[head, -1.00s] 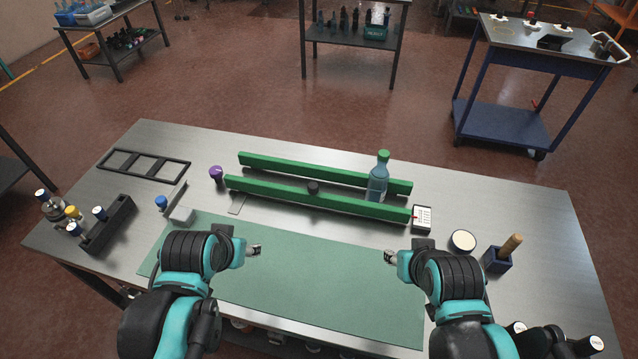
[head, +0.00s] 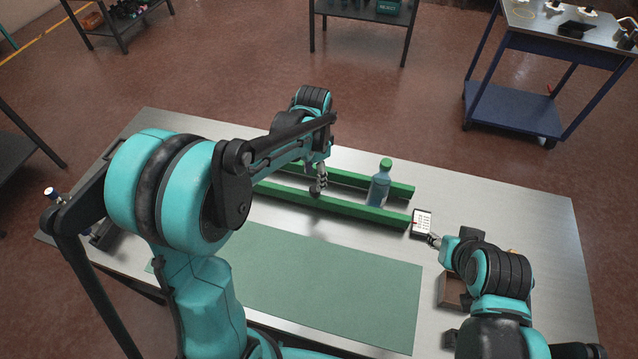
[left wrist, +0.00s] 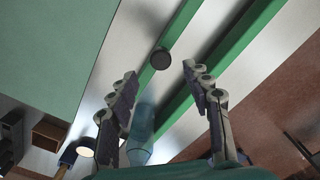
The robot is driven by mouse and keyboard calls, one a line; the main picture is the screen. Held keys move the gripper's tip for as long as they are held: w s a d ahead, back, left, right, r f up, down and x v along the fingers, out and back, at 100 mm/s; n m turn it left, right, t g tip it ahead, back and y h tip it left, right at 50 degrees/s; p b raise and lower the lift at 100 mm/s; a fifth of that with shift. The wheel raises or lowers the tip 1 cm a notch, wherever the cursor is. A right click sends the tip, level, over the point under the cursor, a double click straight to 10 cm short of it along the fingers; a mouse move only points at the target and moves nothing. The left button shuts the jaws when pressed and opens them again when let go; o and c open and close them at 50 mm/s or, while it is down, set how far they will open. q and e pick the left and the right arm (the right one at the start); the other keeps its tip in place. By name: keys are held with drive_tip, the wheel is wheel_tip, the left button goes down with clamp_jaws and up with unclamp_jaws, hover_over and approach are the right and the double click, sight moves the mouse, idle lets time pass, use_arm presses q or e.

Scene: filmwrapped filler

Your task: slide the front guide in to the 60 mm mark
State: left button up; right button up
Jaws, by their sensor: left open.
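The front guide (head: 365,209) is the nearer of two long green rails on the steel table. Its dark round knob (left wrist: 161,59) shows in the left wrist view, ahead of and between my left fingertips. My left gripper (head: 318,184) points down over the front guide. It is open and empty, and also shows in the left wrist view (left wrist: 160,75). In the head view it largely covers the knob. The rear guide (head: 387,184) runs behind, apart from the front one. I cannot read any 60 mm mark. My right gripper (head: 433,240) is beside a white card (head: 422,222); its jaws are too small to judge.
A green-capped bottle (head: 380,186) stands between the rails towards their right end. A green mat (head: 320,285) lies clear in front. A brown box (head: 451,289) is beside my right arm. My left arm hides the table's left side.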

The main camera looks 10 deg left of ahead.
sight(315, 188)
use_arm(q)
wheel_tip(315, 188, down, 6)
drive_tip(key=shift+f+b, duration=0.1)
drive_tip(key=shift+b, duration=0.55)
drive_tip(key=shift+w, duration=0.1)
